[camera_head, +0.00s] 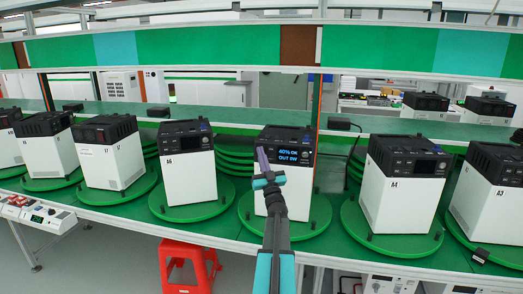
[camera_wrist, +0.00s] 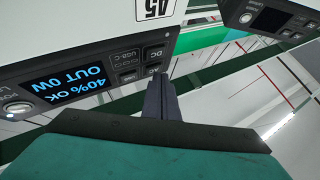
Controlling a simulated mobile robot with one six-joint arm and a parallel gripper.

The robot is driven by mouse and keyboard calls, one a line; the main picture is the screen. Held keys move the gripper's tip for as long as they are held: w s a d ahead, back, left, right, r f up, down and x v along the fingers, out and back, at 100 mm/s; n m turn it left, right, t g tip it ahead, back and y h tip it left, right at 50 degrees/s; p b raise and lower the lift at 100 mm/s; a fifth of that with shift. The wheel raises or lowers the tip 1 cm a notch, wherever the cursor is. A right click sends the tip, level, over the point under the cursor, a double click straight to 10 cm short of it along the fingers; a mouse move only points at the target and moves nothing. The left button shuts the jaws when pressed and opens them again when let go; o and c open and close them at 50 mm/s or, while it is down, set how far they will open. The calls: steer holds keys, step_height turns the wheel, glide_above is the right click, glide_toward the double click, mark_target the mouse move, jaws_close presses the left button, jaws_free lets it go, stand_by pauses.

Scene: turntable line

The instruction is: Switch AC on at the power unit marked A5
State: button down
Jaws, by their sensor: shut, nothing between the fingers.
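The power unit marked A5 (camera_head: 297,196) is a white box with a black top, standing on a green turntable in the middle of the head view. Its lit screen (camera_head: 290,154) reads 40% OK, OUT 0W. In the wrist view its A5 label (camera_wrist: 154,9) and its front panel (camera_wrist: 87,77) appear upside down. A DC button (camera_wrist: 156,53) and an AC button (camera_wrist: 153,71) sit at the panel's right end there. My gripper (camera_head: 262,150) is shut and empty, with its tips (camera_wrist: 160,82) close beside the AC button. I cannot tell whether they touch it.
Unit A6 (camera_head: 181,178) stands to the left and unit A4 (camera_head: 401,200) to the right, each on its own green turntable. A red stool (camera_head: 188,266) stands below the green bench. A small control box (camera_head: 38,213) is at the far left.

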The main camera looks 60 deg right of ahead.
steer(key=shift+d, duration=0.2)
stand_by(0.3)
steer(key=shift+a, duration=0.15)
steer(key=shift+s+a+b, duration=0.2)
steer(key=shift+a+b, duration=0.4)
steer(key=shift+b, duration=0.05)
stand_by(0.4)
steer(key=a, duration=0.1)
steer(key=s+a+b, duration=0.1)
steer(key=a, duration=0.1)
steer(key=a+b, duration=0.1)
steer(key=shift+s+a, duration=0.25)
steer(key=shift+a, duration=0.1)
steer(key=shift+w, duration=0.1)
stand_by(0.9)
